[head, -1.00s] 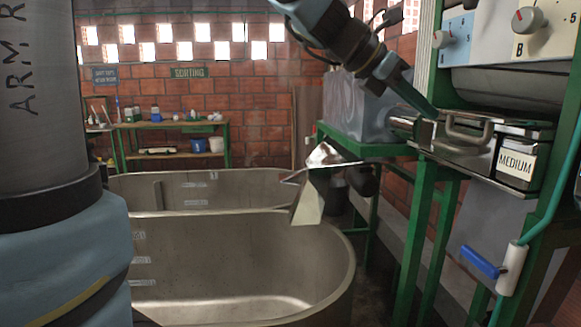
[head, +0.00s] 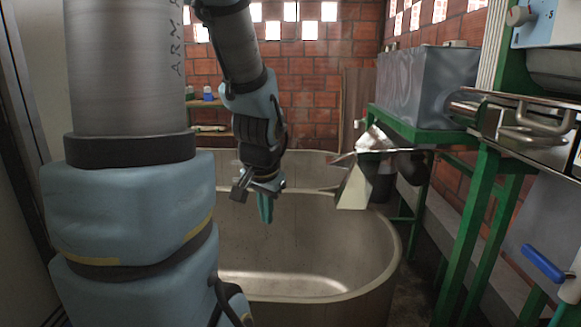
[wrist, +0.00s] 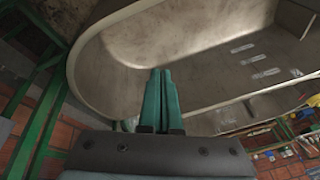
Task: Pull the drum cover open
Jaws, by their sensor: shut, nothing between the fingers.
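The pulper machine stands at the right edge of the head view. A shiny metal cover with a bent bar handle (head: 535,125) sits on its front; I take this for the drum cover, and it looks closed. Part of it is cut off by the frame edge. My gripper (head: 265,210) points down over the steel tank (head: 395,250), well left of the handle and touching nothing visible. Its teal fingers are together and empty. The wrist view shows the shut fingers (wrist: 161,75) against the tank, with no cover or handle in sight.
A metal chute (head: 375,140) juts over the tank between my gripper and the machine. A green frame (head: 480,200) carries the machine and a grey box (head: 425,85). A blue-handled lever (head: 543,263) is at lower right. Open air lies over the tank.

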